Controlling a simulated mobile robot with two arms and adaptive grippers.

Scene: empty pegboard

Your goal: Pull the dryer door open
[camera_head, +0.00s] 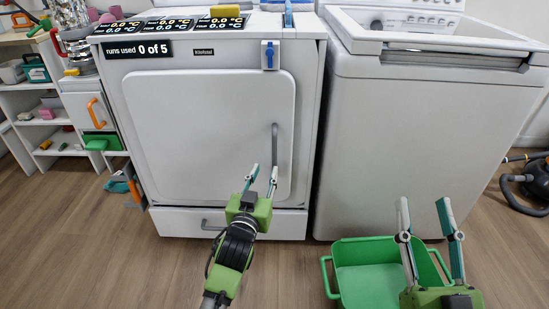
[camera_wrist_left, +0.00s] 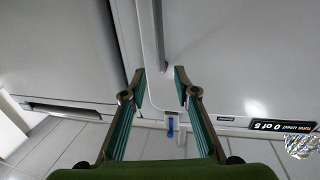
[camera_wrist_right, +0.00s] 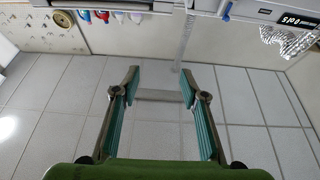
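The white dryer (camera_head: 140,195) stands in the middle of the head view. Its door (camera_head: 200,130) is closed, with a grey vertical handle (camera_head: 275,144) near its right edge. My left gripper (camera_head: 263,172) is open, with its fingertips just below and beside the handle's lower end. In the left wrist view the handle (camera_wrist_left: 159,35) lies ahead of the gap between the fingertips. I see no grip on it, and cannot tell whether a finger touches it. My right gripper (camera_head: 424,202) is open and empty, above a green bin.
The green bin (camera_head: 372,268) stands on the floor at the right, before the white washer (camera_head: 415,140). A drawer (camera_head: 180,224) with a handle is below the dryer door. A blue switch (camera_head: 269,56) is above it. Shelves (camera_head: 45,135) are at the left. The front-left floor is clear.

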